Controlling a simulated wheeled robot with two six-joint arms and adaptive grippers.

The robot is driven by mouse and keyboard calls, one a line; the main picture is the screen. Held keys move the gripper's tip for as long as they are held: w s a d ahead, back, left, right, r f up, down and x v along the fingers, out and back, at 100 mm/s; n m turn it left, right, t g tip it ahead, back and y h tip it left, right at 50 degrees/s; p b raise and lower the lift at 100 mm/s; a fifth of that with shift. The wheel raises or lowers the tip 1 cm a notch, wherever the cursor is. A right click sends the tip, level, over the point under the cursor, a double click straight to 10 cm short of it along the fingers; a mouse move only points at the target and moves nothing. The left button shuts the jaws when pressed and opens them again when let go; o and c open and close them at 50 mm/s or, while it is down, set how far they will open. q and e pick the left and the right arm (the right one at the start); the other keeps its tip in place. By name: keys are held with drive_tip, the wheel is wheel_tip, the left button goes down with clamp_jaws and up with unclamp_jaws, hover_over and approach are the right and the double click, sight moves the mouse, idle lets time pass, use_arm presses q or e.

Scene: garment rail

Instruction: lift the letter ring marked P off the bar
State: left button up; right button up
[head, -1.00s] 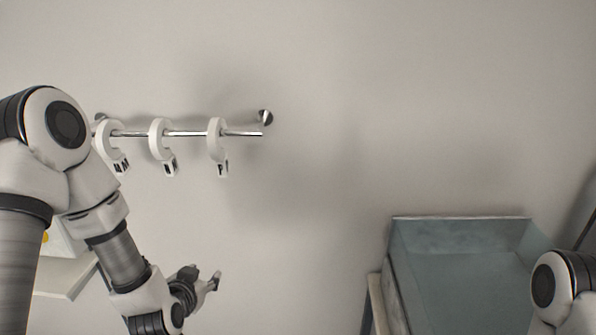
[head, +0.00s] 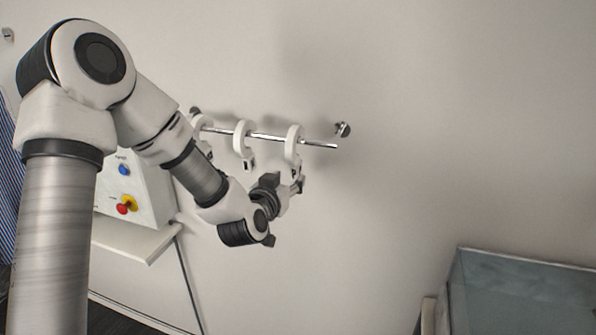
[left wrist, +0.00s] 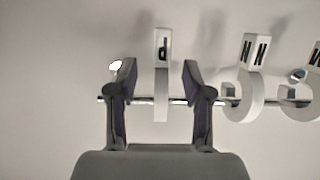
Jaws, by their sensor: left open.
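The white letter ring marked P (head: 293,143) hangs on the metal bar (head: 321,145), nearest its free right end. In the left wrist view, the P ring (left wrist: 161,80) stands between the two fingers of my open left gripper (left wrist: 160,85), with a gap on each side, and its letter looks upside down. In the head view, my left gripper (head: 293,184) is just below the P ring, by its letter tag, which it partly hides. The bar (left wrist: 178,101) runs across behind the fingers in the wrist view. My right gripper is out of view.
A second ring (head: 241,145) hangs left of the P ring, and a third (head: 200,135) is partly behind my left arm. A wall knob (head: 343,129) sits by the bar's right end. A control box (head: 135,190) and a grey-blue bin (head: 520,290) stand lower.

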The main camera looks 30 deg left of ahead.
sight(294, 173)
use_arm(q)
drive_tip(key=shift+b+x, duration=0.4)
drive_tip(key=shift+x, duration=3.8)
drive_tip(key=shift+a, duration=0.2)
drive_tip(key=shift+s, duration=0.1)
clamp_jaws()
drive_tip(key=shift+r+p, duration=1)
drive_tip(key=shift+r, duration=0.5)
drive_tip(key=shift+f+b+v, duration=0.15)
drive_tip(key=shift+f+v, duration=0.05)
drive_tip(key=shift+v, duration=0.95)
drive_tip(key=shift+f+b+v, duration=0.1)
drive_tip(key=shift+f+v, duration=0.05)
drive_tip(key=shift+v, duration=1.05)
drive_tip(key=shift+f+b+v, duration=0.15)
drive_tip(key=shift+f+v, duration=0.05)
drive_tip(key=shift+v, duration=0.95)
